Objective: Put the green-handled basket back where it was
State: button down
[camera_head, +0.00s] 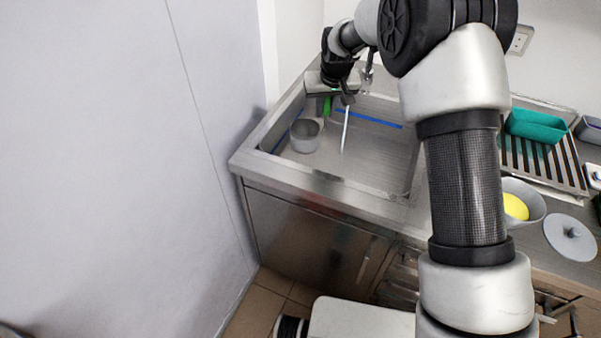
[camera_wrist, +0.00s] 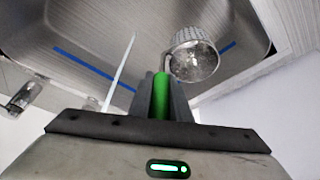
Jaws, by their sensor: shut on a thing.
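The basket (camera_head: 305,136) is a small round grey metal cup with a green handle (camera_head: 327,106), over the left part of the sink basin (camera_head: 375,150). In the wrist view the basket (camera_wrist: 197,58) shows a perforated wall and its inside looks empty. My gripper (camera_head: 326,98) is shut on the green handle; in the wrist view the handle lies between the two fingers (camera_wrist: 162,100). I cannot tell whether the basket touches the basin floor.
A thin white stream (camera_head: 345,130) falls into the basin beside the basket. A wall panel (camera_head: 120,150) stands close on the left. To the right are a slatted rack (camera_head: 545,165) with a teal container (camera_head: 534,126), a bowl (camera_head: 535,200) with something yellow, and a grey lid (camera_head: 570,238).

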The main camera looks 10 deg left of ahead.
notch_tip(320, 180, down, 10)
jog(key=a, duration=0.1)
jog(key=shift+w+a+f, duration=0.2)
jog(key=shift+f, duration=0.05)
jog(key=shift+f, duration=0.2)
jog(key=c, duration=1.6)
grip_release()
jog(key=shift+c, duration=0.2)
